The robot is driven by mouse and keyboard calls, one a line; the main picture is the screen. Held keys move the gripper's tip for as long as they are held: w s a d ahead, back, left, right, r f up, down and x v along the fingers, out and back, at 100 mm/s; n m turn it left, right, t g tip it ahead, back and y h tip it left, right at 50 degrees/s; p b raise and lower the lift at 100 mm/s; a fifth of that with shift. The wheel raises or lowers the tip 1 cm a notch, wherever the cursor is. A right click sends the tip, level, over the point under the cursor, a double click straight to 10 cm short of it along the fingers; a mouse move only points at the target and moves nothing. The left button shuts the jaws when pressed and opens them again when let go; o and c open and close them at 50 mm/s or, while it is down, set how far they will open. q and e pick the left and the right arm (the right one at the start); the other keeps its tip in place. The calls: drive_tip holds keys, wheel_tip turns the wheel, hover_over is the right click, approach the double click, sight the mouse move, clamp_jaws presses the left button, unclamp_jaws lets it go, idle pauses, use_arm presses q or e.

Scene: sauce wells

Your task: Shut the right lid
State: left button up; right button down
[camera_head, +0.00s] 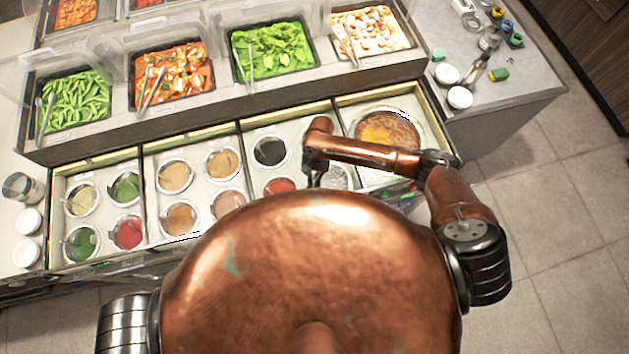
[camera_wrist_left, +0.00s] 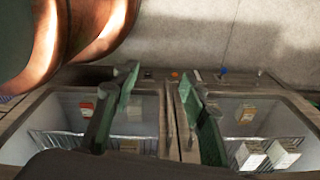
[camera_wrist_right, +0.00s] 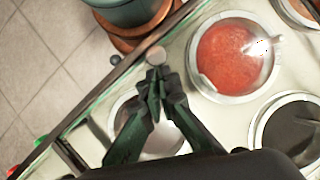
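In the head view the sauce counter has side-by-side framed bays. The rightmost bay holds a large round pan of brown and yellow food (camera_head: 392,132). I cannot make out a separate right lid; its surface may be clear or hidden by my arm. My right gripper (camera_head: 315,180) is over the front of the third bay. In the right wrist view my right gripper (camera_wrist_right: 156,78) has its fingertips together, just beside a small pale round knob (camera_wrist_right: 156,55); no grip on it is clear. My left gripper (camera_wrist_left: 160,105) is open and empty, fingers wide apart, hidden from the head view.
A red sauce well (camera_wrist_right: 230,57) and a dark sauce well (camera_wrist_right: 290,128) lie beside my right gripper. Food trays with clear covers (camera_head: 270,48) stand behind the bays. Below my left gripper are open bins with small cartons (camera_wrist_left: 250,152). Floor (camera_head: 560,220) is free at right.

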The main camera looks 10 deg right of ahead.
drive_tip(key=shift+s+f, duration=0.15)
drive_tip(key=shift+s, duration=0.3)
drive_tip(key=shift+w+r+p, duration=0.2)
drive_tip(key=shift+r+p, duration=0.5)
drive_tip(key=shift+p, duration=0.1)
drive_tip(key=p+v, duration=0.4)
drive_tip(key=shift+w+r, duration=0.15)
drive_tip(key=shift+r, duration=0.05)
drive_tip(key=v, duration=0.4)
drive_tip(key=shift+w+d+r, duration=0.1)
drive_tip(key=shift+w+d, duration=0.05)
drive_tip(key=shift+w, duration=0.3)
drive_tip(key=shift+s, duration=0.1)
